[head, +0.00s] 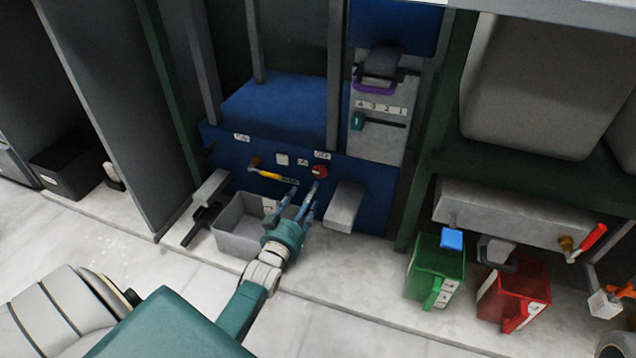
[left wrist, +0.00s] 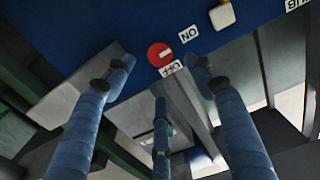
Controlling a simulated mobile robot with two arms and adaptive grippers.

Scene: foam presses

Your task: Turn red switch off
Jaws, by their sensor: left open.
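The red switch (head: 319,171) is a small round red knob on the blue front panel of the press, beside the OFF label (head: 322,155) and the ON label (head: 302,161). In the left wrist view the red switch (left wrist: 159,54) shows a short pale bar on its face; I cannot tell its setting for sure. My left gripper (head: 305,190) has its blue fingers spread just in front of the panel, below the switch. In the left wrist view the switch lies beyond the gap between the fingertips (left wrist: 160,76), with nothing held. My right gripper is not in view.
A white button (head: 282,159) and a yellow-handled lever (head: 268,175) sit left of the switch. A grey bin (head: 232,243) stands on the floor below, near my left wrist. A grey block (head: 345,206) juts out at the right. Green (head: 426,262) and red (head: 507,285) boxes stand farther right.

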